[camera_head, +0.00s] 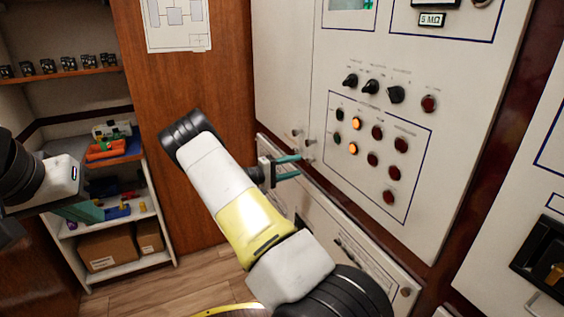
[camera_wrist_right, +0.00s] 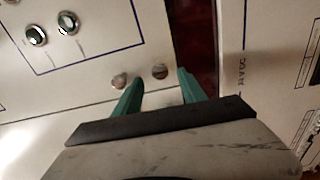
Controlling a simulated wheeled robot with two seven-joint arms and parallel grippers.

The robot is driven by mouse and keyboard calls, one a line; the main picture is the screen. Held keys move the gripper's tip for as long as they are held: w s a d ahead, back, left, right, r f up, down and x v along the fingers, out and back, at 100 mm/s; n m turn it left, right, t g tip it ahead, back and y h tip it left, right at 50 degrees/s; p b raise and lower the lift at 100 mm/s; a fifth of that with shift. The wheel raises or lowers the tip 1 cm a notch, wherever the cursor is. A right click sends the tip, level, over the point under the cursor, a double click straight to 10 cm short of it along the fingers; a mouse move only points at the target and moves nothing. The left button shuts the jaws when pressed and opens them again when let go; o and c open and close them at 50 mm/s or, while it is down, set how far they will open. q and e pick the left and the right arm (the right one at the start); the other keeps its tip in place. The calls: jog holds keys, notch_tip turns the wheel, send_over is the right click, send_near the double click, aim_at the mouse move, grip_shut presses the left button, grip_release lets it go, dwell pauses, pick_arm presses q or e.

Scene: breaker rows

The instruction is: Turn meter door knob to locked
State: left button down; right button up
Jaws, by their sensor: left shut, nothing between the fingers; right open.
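The white meter cabinet door (camera_head: 350,190) fills the right of the head view. Small round metal knobs sit near its left lower edge, one of them a knob (camera_head: 309,141) just above my right gripper. In the right wrist view one round knob (camera_wrist_right: 160,71) lies just ahead of and between the fingertips, and another knob (camera_wrist_right: 119,81) lies left of them. Which is the task's knob, and whether the fingers touch it, I cannot tell. My right gripper (camera_head: 300,166) is open with green fingers at the panel; it also shows in the wrist view (camera_wrist_right: 161,82). My left gripper (camera_head: 92,212) is shut and empty, away from the panel.
Black rotary switches (camera_head: 371,87) and lit and unlit round buttons (camera_head: 377,132) are on the door's face. A lower white panel (camera_head: 345,235) lies beneath. A shelf (camera_head: 125,217) with boxes and tools stands at the left, beside a wooden panel (camera_head: 165,85).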

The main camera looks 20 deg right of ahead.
jog(key=a, duration=0.3)
jog(key=shift+s+a, duration=0.15)
jog(key=shift+a, duration=0.25)
jog(key=s+r+m+g+y, duration=0.1)
jog(key=s+r+g+y, duration=0.15)
jog(key=s+y, duration=0.3)
jog(key=s+r+m+g+y, duration=0.1)
jog(key=s+r+m+y, duration=0.2)
jog(key=s, duration=0.4)
jog(key=s+a+r+n+t+y, duration=0.2)
jog(key=s+a+r+t+y, duration=0.2)
jog(key=s+a, duration=0.5)
jog(key=s+a+r+n+t+y, duration=0.1)
jog(key=s+a+r+t+y, duration=0.3)
jog(key=s+a+r+y, duration=0.3)
jog(key=s+a+r, duration=0.2)
jog(key=s+r, duration=0.2)
jog(key=s, duration=0.2)
jog(key=shift+a+r+n+y, duration=0.3)
jog(key=shift+a+n+y, duration=0.05)
jog(key=shift+n, duration=0.05)
jog(key=shift+t, duration=0.25)
